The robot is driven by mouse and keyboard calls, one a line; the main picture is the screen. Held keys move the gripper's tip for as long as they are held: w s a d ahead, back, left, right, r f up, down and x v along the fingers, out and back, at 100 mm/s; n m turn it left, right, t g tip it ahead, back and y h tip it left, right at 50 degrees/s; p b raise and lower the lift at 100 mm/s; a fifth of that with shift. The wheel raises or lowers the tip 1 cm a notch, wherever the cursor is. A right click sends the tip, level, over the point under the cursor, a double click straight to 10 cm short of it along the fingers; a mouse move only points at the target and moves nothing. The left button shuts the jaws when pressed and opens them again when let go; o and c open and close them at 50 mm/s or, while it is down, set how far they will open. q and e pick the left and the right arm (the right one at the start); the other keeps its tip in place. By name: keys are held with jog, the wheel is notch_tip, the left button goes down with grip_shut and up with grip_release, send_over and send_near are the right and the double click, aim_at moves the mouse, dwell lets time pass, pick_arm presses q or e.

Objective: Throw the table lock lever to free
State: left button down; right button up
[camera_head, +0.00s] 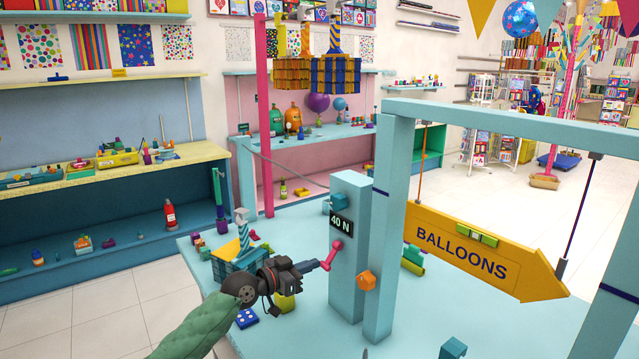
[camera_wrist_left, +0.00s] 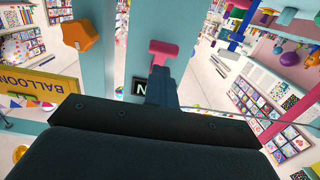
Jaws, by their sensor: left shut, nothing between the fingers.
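A pink lever (camera_head: 333,252) sits on the near face of the light-blue post (camera_head: 348,200), just below a dark "40 N" display (camera_head: 341,223). Its round head is up and its other end slants down to the left.
A yellow "BALLOONS" arrow sign (camera_head: 470,255) hangs from the light-blue frame (camera_head: 390,170) at the right. A blue crate (camera_head: 232,262) and several small items stand on the light-blue table (camera_head: 300,335) to the left. The table front is mostly clear.

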pick_arm(q)
jog(key=shift+a+r, duration=0.1)
dwell(0.3)
jog(key=shift+s+a+r, duration=0.35)
jog(key=shift+r, duration=0.15)
jog(key=c, duration=2.1)
grip_release()
jog(key=o, duration=1.1)
jog(key=shift+o, duration=0.2)
jog(key=shift+a, duration=0.1)
pick_arm(e)
jog(key=shift+f, duration=0.2)
pick_arm(q)
jog(key=shift+b+v, duration=0.75)
jog(key=shift+v, duration=1.2)
pick_arm(e)
jog(key=shift+f, duration=0.55)
pick_arm(q)
jog(key=shift+f, duration=0.1)
